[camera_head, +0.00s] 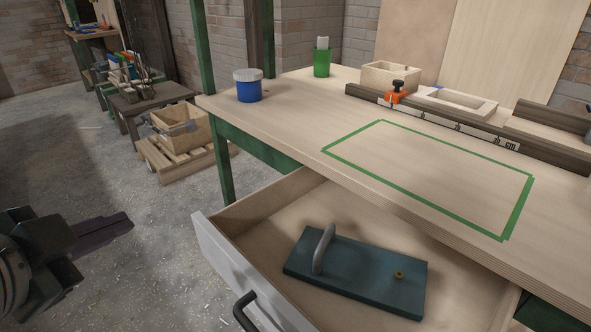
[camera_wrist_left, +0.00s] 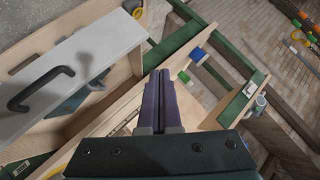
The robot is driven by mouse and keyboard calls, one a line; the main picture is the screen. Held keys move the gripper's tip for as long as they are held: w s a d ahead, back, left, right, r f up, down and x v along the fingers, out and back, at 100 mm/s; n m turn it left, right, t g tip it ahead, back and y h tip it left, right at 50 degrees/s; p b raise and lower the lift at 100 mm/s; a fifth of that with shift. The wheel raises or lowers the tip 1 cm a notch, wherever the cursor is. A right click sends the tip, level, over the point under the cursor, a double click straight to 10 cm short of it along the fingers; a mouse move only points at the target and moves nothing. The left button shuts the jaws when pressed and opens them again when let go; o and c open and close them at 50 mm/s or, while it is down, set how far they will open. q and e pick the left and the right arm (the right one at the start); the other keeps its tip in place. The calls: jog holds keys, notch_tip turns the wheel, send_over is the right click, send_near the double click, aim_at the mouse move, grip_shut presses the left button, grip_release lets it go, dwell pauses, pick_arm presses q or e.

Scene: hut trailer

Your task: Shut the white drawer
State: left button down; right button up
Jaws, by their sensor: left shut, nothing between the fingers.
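The white drawer (camera_head: 222,262) is pulled out from under the workbench (camera_head: 300,115), with its inside open to view. Its dark bar handle (camera_head: 245,312) is partly cut off by the lower picture edge. A dark teal board (camera_head: 350,275) with a grey handle and a small brass knob lies inside. My left gripper (camera_head: 130,222) is shut and empty, left of the drawer front and apart from it in the head view. The left wrist view shows its closed fingers (camera_wrist_left: 160,75), with the white drawer front (camera_wrist_left: 95,62) and dark handle (camera_wrist_left: 38,88) to their left. My right gripper is out of view.
A blue pot (camera_head: 248,88), a green bottle (camera_head: 322,60), wooden boxes (camera_head: 390,76) and an orange clamp (camera_head: 396,95) stand on the bench. Green tape (camera_head: 350,135) outlines a clear area. A crate (camera_head: 180,130) stands on a pallet. Floor left of the drawer is free.

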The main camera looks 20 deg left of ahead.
pick_arm(q)
notch_tip(320, 180, down, 10)
jog(key=a+m+t+h+b, duration=0.2)
jog(key=m+t+b, duration=0.4)
jog(key=b, duration=0.5)
jog(key=m+g+h+b, duration=0.1)
jog(key=m+h+b, duration=0.8)
jog(key=m+b, duration=0.2)
send_near(236, 282)
jog(key=b+x, duration=0.1)
jog(key=x, duration=0.5)
jog(key=shift+w, duration=0.2)
jog(key=shift+w+d, duration=0.15)
jog(key=shift+w, duration=0.1)
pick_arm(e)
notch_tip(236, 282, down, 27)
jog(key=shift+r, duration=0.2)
pick_arm(q)
jog(key=shift+w, duration=0.1)
